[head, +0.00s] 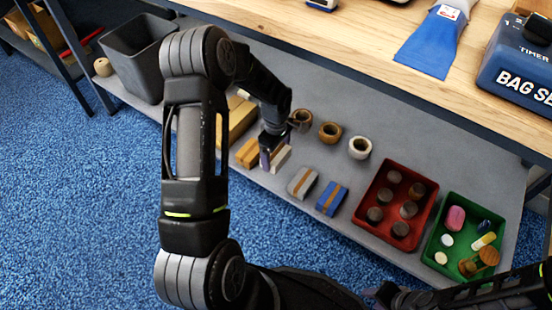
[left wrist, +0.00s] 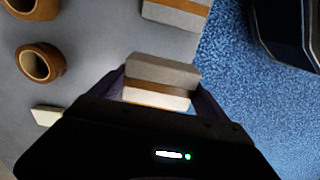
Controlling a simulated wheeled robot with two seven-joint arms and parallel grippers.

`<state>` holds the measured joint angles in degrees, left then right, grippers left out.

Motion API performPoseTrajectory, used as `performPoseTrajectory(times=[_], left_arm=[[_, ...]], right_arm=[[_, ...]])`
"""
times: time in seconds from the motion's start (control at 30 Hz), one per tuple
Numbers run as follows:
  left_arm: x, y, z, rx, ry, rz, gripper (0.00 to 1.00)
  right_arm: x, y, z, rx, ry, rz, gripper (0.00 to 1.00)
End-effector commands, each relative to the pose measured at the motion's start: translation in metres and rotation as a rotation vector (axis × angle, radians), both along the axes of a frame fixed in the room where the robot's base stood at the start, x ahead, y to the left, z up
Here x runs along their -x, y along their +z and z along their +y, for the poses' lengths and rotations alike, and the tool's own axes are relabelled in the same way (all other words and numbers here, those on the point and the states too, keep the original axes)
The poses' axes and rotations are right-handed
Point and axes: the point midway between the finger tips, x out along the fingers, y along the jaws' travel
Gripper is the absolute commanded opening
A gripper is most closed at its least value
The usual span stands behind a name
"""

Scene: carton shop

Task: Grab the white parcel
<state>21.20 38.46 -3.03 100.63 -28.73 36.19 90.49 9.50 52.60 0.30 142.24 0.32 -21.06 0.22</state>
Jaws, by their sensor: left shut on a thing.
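The white parcel (head: 281,158) is a small pale block at the front of the grey lower shelf. It shows in the left wrist view (left wrist: 160,76) with a brown band, between the two purple fingers. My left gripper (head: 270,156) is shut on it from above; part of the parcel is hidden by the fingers. I cannot tell if it touches the shelf. My right gripper (head: 382,292) is at the bottom of the head view, away from the parcel, and its jaws are unclear.
A grey parcel (head: 302,182) and a blue parcel (head: 331,198) lie right of it, brown boxes (head: 247,152) left. Tape rolls (head: 330,131) stand behind. A red tray (head: 420,223) and green tray (head: 507,235) are further right. The wooden worktop (head: 350,38) overhangs the back.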

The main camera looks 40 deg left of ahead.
Motion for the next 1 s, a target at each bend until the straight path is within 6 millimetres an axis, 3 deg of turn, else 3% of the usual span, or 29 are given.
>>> performPoseTrajectory(times=[0.03,0.1,0.23,1.0], left_arm=[[-0.001,0.014,0.000,-0.001,-0.001,-0.002,0.35],[-0.001,0.025,0.000,0.000,-0.001,-0.003,0.35],[0.000,0.036,0.000,0.000,-0.001,-0.001,0.35],[0.000,0.037,0.000,0.000,0.000,0.000,0.35]], right_arm=[[0.001,0.007,0.000,0.000,0.001,0.002,0.36],[0.001,0.011,0.000,-0.001,0.002,0.003,0.36],[0.003,0.013,0.001,-0.002,0.004,0.006,0.36],[0.003,0.013,0.001,-0.003,0.004,0.005,0.36]])
